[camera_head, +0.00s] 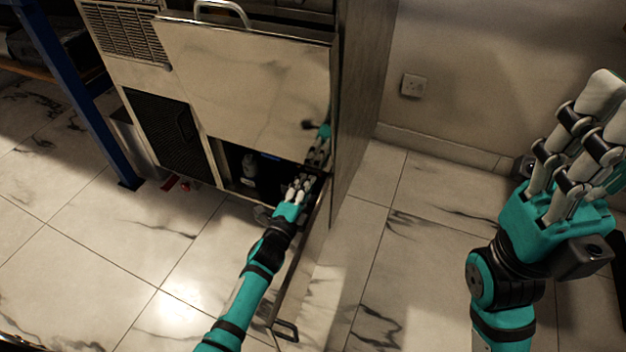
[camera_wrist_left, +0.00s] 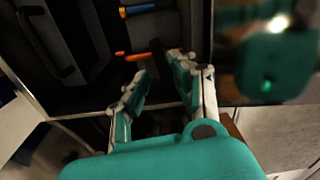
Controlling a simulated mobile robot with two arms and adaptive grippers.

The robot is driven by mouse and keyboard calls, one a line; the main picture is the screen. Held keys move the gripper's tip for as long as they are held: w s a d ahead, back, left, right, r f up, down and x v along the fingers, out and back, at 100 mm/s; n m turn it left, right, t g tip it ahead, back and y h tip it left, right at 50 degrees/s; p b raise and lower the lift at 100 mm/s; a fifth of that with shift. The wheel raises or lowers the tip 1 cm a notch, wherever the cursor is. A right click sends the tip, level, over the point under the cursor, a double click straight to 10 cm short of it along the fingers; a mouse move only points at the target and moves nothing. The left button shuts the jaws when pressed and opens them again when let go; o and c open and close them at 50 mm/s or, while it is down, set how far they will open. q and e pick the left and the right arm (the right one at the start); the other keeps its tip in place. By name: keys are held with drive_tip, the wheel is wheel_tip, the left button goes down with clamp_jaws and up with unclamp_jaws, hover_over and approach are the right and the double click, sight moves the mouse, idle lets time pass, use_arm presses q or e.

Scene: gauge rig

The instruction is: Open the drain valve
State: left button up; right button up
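My left gripper (camera_head: 300,183) reaches into the dark, open lower compartment (camera_head: 237,183) of a steel appliance. In the left wrist view, its two fingers (camera_wrist_left: 160,68) stand apart with nothing clearly held between them. A small orange handle (camera_wrist_left: 136,56), possibly that of the drain valve, lies just beyond the fingertips inside the compartment; I cannot tell whether they touch it. The valve body is not clear. A blue-ended part (camera_wrist_left: 138,10) sits farther in. My right gripper (camera_head: 606,105) is raised at the right, away from the appliance; its finger gap is unclear from this angle.
A steel panel with a handle (camera_head: 240,80) is above the compartment. An opened door with a handle (camera_head: 286,330) stands beside my left forearm. A blue post (camera_head: 75,95) is at the left. Small red items (camera_head: 184,186) lie near the appliance base. The tiled floor is mostly clear.

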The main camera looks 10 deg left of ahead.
sight(315, 171)
use_arm(q)
drive_tip(key=shift+w+d+b, duration=0.25)
drive_tip(key=shift+w+b, duration=0.15)
drive_tip(key=shift+w, duration=0.75)
drive_tip(key=shift+w+d+b, duration=0.2)
drive_tip(key=shift+w+b, duration=0.15)
drive_tip(key=shift+w, duration=0.8)
clamp_jaws()
